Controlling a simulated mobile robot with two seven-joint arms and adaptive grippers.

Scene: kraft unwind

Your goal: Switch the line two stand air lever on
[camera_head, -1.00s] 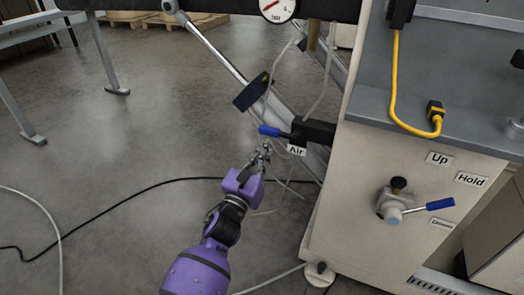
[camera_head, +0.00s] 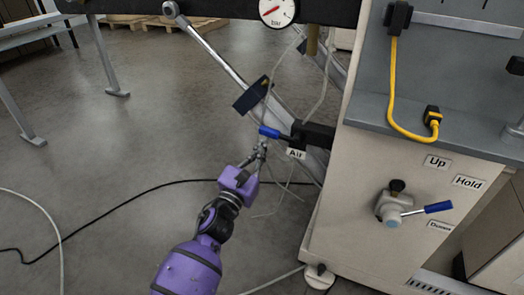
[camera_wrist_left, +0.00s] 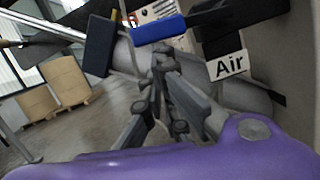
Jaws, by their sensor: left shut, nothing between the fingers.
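The air lever has a blue handle (camera_head: 269,132) that points left from a black valve block (camera_head: 315,135) on the stand, above a white "Air" label (camera_head: 296,154). My left gripper (camera_head: 261,147) is shut and empty, just below the blue handle. In the left wrist view the shut fingertips (camera_wrist_left: 161,52) show just under the blue handle (camera_wrist_left: 159,28), with the Air label (camera_wrist_left: 229,66) to the right. I cannot tell whether the fingertips touch the handle. My right gripper is in neither view.
A second blue-handled lever (camera_head: 438,207) sits on the cabinet front by the Up and Hold labels. A pressure gauge (camera_head: 277,10) is above. A dark blue plate (camera_head: 251,95) and thin hoses hang near the air lever. Open floor lies to the left.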

